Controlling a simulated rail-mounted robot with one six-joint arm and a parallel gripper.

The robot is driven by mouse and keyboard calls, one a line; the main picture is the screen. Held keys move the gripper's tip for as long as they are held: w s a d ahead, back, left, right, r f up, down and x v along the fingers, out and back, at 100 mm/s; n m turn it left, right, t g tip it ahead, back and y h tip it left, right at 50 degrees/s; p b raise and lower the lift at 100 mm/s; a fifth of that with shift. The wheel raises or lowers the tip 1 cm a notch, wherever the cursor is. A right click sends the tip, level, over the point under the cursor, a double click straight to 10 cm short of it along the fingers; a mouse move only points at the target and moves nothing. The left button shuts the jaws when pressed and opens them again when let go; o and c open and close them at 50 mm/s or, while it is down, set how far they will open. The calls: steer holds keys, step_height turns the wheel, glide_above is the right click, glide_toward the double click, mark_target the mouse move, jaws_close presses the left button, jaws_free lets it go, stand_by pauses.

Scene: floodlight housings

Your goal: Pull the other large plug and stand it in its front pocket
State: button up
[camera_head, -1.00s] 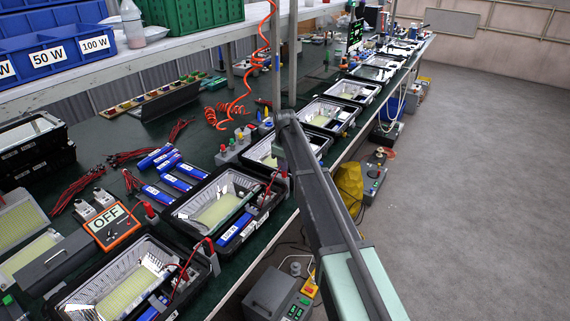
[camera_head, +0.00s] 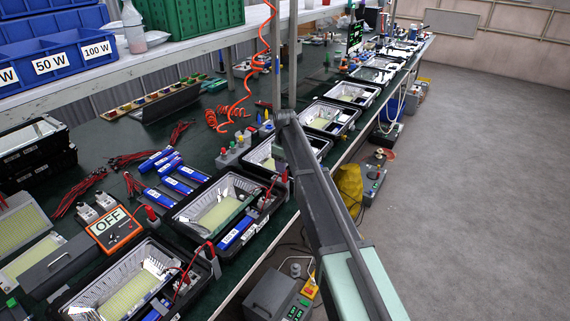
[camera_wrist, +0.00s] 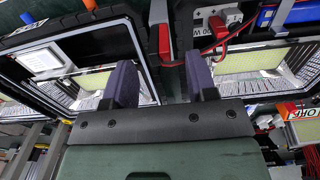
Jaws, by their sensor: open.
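My gripper (camera_wrist: 161,80) is open, with two dark fingers apart and nothing held between them. It hangs over two neighbouring floodlight housings, one at the left (camera_wrist: 68,58) and one at the right (camera_wrist: 250,62) in the wrist view. Beyond the fingers, a red plug (camera_wrist: 164,42) stands upright in the gap between the housings. In the head view, red plugs show by the near housings (camera_head: 152,213) (camera_head: 284,175).
A row of open housings runs along the bench's front edge. An orange-framed OFF box (camera_head: 113,226), blue drivers (camera_head: 177,186) and loose red leads (camera_head: 78,190) lie behind the nearest ones. An orange coiled hose (camera_head: 232,115) hangs over the bench. The floor at right is clear.

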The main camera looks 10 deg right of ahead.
step_height(320, 180, up, 8)
steer(key=p, duration=0.7)
steer(key=shift+r, duration=0.25)
steer(key=shift+f, duration=0.1)
steer(key=s+m, duration=0.9)
steer(key=s, duration=2.9)
steer(key=shift+s, duration=0.25)
